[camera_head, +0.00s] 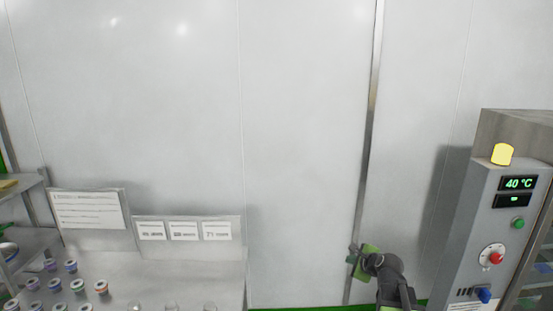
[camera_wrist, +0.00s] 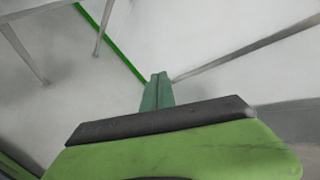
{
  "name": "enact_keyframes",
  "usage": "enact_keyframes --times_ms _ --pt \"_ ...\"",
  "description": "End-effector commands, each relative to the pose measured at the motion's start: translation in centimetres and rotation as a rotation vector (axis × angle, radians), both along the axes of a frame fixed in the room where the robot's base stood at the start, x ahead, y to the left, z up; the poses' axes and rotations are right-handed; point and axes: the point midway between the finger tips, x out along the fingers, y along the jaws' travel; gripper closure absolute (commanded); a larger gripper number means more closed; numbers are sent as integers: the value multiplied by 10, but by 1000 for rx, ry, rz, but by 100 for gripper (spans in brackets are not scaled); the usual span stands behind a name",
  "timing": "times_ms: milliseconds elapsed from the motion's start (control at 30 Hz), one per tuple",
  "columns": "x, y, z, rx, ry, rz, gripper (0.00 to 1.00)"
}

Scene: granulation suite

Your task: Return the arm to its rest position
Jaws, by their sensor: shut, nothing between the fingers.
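My gripper (camera_head: 352,254) shows at the bottom right of the head view, at the end of my dark arm. It is in front of the white wall, between the bench on the left and the control cabinet on the right. In the wrist view the green fingers (camera_wrist: 157,92) are together, with nothing between them. Beyond the fingertips the wrist view shows pale floor and wall. Most of my arm is below the head view's lower edge.
A steel bench (camera_head: 190,268) with several coloured-cap vials (camera_head: 77,286) and paper signs (camera_head: 183,230) stands at lower left. A control cabinet (camera_head: 488,223) reading 40 °C, with a yellow lamp (camera_head: 502,154), stands at right. In the wrist view, table legs (camera_wrist: 22,42) show at upper left.

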Motion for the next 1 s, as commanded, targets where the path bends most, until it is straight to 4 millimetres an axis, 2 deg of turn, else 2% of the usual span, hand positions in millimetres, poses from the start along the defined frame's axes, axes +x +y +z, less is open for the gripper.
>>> enact_keyframes --times_ms 33,100,167,200,267,333,400,533,600,700,1000 --pt "-8 41 -21 -79 40 119 100" --pt "-24 90 -45 -215 101 305 100" --pt "-44 126 -66 -345 156 481 100" --pt "-61 146 -80 -443 195 614 100" --pt "-92 166 -100 -601 262 838 100" --pt "-128 163 -115 -767 345 1092 100" --pt "-158 144 -121 -877 420 1304 100" --pt "-194 124 -126 -974 486 1629 100" --pt "-203 122 -126 -991 479 1738 100" --pt "-205 125 -126 -1007 455 1803 100" --pt "-204 125 -126 -1011 448 1807 100"
